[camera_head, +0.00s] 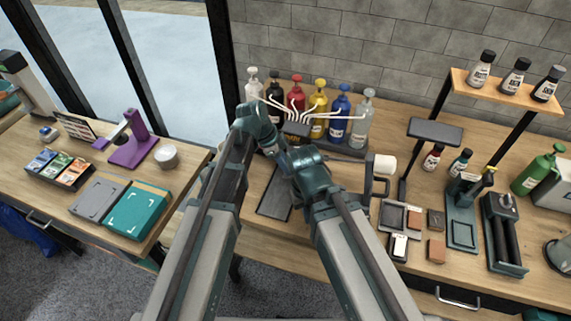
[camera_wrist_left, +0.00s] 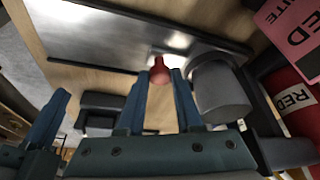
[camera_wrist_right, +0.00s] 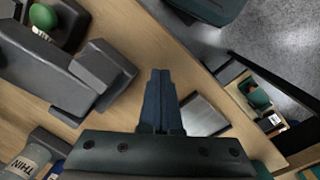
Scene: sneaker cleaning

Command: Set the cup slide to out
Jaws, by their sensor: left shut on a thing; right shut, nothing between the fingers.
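A grey cup (camera_wrist_left: 218,90) stands in the left wrist view beside a small red knob (camera_wrist_left: 158,70), close to the dark dispenser housing. A long dark slide plate with a shiny face (camera_wrist_left: 110,35) runs beyond them; its near end shows in the head view (camera_head: 275,197). My left gripper (camera_wrist_left: 158,85) is shut on the red knob. My right gripper (camera_wrist_right: 160,75) is shut and empty, with the shiny plate (camera_wrist_right: 203,115) beside its fingers in the right wrist view. In the head view my arms hide the cup, the knob and both sets of fingertips.
Several pump bottles (camera_head: 318,105) stand behind the dispenser (camera_head: 296,130), their white tubes meeting above it. A grey stand with a white roll (camera_head: 384,165) is right of my arms. Trays and tools (camera_head: 462,220) fill the right bench. A second bench (camera_head: 95,165) stands left.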

